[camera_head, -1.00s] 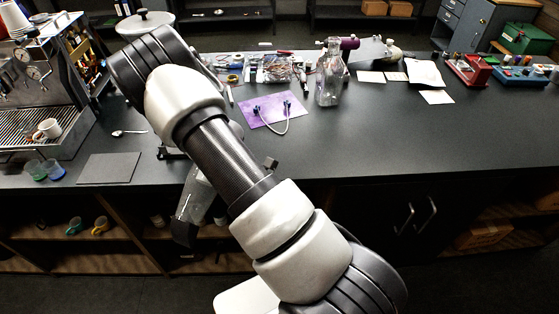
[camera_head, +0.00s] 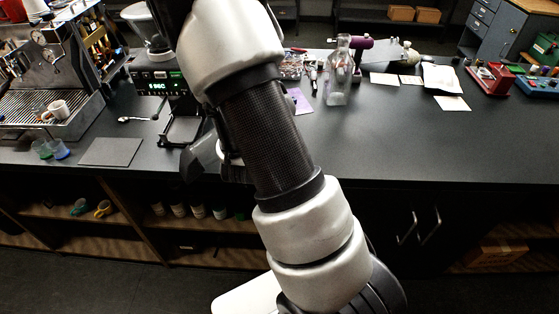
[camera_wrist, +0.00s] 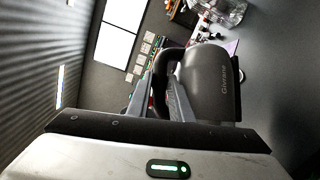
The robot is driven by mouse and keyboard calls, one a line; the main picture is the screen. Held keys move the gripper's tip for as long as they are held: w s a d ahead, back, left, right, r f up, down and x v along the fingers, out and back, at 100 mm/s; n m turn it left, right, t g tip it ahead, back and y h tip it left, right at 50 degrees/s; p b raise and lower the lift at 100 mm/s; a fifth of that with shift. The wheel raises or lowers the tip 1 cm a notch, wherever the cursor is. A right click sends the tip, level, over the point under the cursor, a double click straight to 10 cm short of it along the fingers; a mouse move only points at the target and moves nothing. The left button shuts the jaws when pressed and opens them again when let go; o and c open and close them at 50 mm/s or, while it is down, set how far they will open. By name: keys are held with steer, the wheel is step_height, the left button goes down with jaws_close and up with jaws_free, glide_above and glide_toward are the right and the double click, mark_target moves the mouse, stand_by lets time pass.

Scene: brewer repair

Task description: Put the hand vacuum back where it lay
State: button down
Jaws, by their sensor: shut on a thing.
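The hand vacuum (camera_wrist: 208,85) fills the middle of the wrist view as a dark grey rounded body with a loop handle and lettering on its side. My gripper (camera_wrist: 166,88) is shut on its handle. In the head view only a grey end of the vacuum (camera_head: 200,158) shows, left of my arm at the counter's front edge. My arm hides the rest of it and my gripper there. I cannot tell from these frames which spot it lay on.
The dark counter (camera_head: 400,135) is clear at centre right. A flat grey mat (camera_head: 110,152) lies at left, near the espresso machine (camera_head: 45,85) and a grinder (camera_head: 160,85). A glass flask (camera_head: 338,80), purple sheet (camera_head: 300,100) and papers (camera_head: 442,80) are farther back.

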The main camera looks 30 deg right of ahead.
steer(key=s+d+m+g+h+b, duration=0.3)
steer(key=s+d+m+g+h, duration=0.2)
steer(key=s+d+m+g, duration=0.55)
step_height(320, 180, down, 9)
steer(key=w+d+n+t+b, duration=0.1)
steer(key=b, duration=0.1)
steer(key=shift+w+d+n, duration=0.25)
steer(key=shift+w+n, duration=0.05)
steer(key=shift+n, duration=0.05)
steer(key=shift+f, duration=0.2)
steer(key=c, duration=1.6)
jaws_free()
steer(key=shift+s+f, duration=0.1)
steer(key=shift+f, duration=0.05)
